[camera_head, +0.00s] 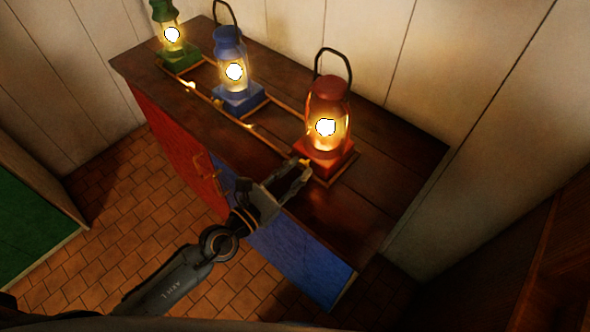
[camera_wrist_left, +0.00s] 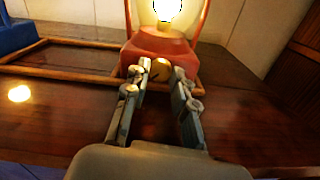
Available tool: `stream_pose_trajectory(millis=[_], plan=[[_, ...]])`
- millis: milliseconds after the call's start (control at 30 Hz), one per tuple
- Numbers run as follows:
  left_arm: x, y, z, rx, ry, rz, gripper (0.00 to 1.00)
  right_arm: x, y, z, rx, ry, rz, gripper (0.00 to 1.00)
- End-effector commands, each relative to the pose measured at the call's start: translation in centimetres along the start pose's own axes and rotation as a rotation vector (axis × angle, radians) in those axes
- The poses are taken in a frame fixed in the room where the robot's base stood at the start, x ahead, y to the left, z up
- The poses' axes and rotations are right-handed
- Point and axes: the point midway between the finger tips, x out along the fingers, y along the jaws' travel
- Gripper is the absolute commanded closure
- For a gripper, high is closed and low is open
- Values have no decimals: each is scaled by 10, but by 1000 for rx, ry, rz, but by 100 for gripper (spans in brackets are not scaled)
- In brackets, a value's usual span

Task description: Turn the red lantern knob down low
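The red lantern (camera_head: 326,93) stands lit at the right end of the wooden cabinet top, its globe glowing brightly. Its red base also shows in the left wrist view (camera_wrist_left: 186,52). A round brass knob (camera_wrist_left: 161,69) sits low on the front of that base. My left gripper (camera_head: 299,174) reaches the base from the front left. In the left wrist view its fingertips (camera_wrist_left: 162,76) lie on either side of the knob, with a small gap at the right finger. I cannot tell whether the left finger touches it. My right gripper is not in view.
A blue lantern (camera_head: 228,48) and a green lantern (camera_head: 165,14), both lit, stand further left on the cabinet top (camera_head: 388,152). Thin wooden rails surround the lantern bases. The cabinet has a red door (camera_head: 172,145) and a blue door (camera_head: 300,255). A plank wall stands close behind.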

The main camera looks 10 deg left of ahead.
Motion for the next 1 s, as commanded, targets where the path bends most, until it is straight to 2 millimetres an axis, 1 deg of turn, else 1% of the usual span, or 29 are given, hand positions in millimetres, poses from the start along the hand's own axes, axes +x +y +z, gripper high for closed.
stream_pose_trajectory(millis=[33, 67, 267, 467, 1000], plan=[[0, 0, 0, 0, 0, 0, 96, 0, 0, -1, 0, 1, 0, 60], [0, 0, 0, 0, 0, 0, 100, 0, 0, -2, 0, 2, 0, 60], [0, 0, 0, -7, 0, 0, 100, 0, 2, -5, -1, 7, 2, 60], [0, 0, 0, -68, 0, 0, 100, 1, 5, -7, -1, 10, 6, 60], [0, 0, 0, -450, 0, 1, 100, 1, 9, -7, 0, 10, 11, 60]])
